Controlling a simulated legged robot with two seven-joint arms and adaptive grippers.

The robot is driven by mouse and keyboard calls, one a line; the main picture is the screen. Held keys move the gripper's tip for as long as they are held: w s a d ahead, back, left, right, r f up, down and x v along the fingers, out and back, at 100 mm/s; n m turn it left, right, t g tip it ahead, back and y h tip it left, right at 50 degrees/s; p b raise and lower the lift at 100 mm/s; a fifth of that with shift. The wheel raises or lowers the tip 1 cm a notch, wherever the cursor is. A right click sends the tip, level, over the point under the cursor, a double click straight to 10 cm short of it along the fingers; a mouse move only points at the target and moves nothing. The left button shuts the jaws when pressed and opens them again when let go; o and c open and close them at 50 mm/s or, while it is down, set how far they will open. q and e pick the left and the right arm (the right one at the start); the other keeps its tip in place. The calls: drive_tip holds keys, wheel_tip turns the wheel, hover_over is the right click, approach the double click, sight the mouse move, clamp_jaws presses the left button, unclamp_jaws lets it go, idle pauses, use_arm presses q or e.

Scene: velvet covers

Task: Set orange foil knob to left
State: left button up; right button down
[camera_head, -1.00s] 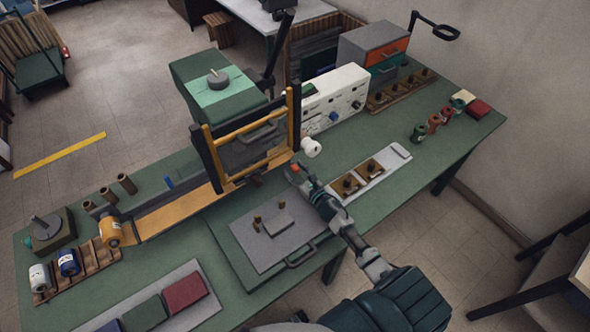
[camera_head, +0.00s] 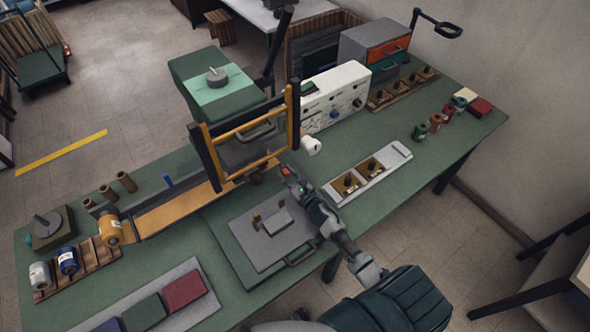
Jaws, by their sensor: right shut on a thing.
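My right gripper (camera_head: 285,174) is beside the front of the yellow-and-black framed press (camera_head: 245,140). It is shut on a small orange-red piece (camera_head: 286,171) at its tips. The piece is too small to tell whether it is the orange foil knob. My left gripper is not in view.
A grey plate (camera_head: 270,240) with a handle lies below the press. A white control box (camera_head: 335,98) with a blue knob stands behind it. A pale tray (camera_head: 368,173) lies to the right.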

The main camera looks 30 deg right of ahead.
drive_tip(key=a, duration=0.5)
drive_tip(key=shift+s+a+r, duration=0.1)
drive_tip(key=shift+a+r, duration=0.1)
drive_tip(key=shift+r, duration=0.05)
drive_tip(key=c, duration=0.9)
unclamp_jaws()
drive_tip(key=shift+s+f, duration=0.1)
drive_tip(key=shift+s, duration=0.25)
drive_tip(key=s, duration=0.7)
drive_tip(key=s+d, duration=0.1)
drive_tip(key=s, duration=0.3)
drive_tip(key=shift+s, duration=0.2)
